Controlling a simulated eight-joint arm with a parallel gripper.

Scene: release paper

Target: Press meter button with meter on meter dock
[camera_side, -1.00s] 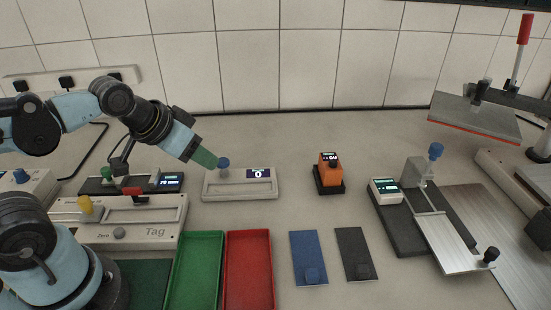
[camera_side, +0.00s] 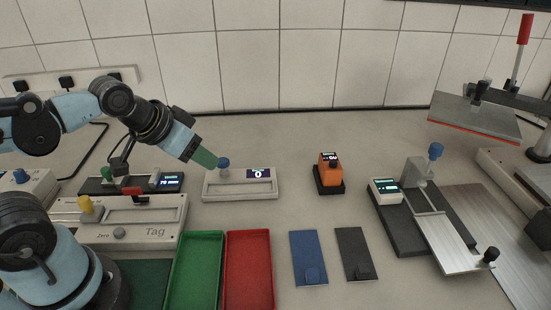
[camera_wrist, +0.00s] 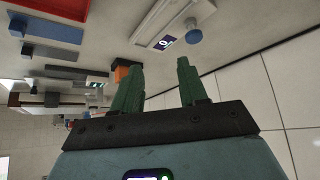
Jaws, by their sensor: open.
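The orange meter (camera_side: 329,170) sits upright on its black dock (camera_side: 328,189) near the middle of the table. It has a dark top with a small lit display, and a dark knob-like part shows there; I cannot tell for sure which part is the button. In the wrist view a bit of the orange meter (camera_wrist: 121,74) shows beside the left finger, partly hidden by it. My gripper (camera_side: 206,158), with green fingers, is well to the left of the meter, above and beside a blue knob. In the wrist view my gripper (camera_wrist: 160,70) is open with nothing between its fingers.
A white device with a blue knob (camera_side: 223,163) and a display reading 0 stands near my gripper. Green (camera_side: 196,232) and red (camera_side: 247,234) trays, with blue (camera_side: 308,250) and black (camera_side: 352,245) plates, lie in front. A press (camera_side: 475,118) stands right. Clear table surrounds the dock.

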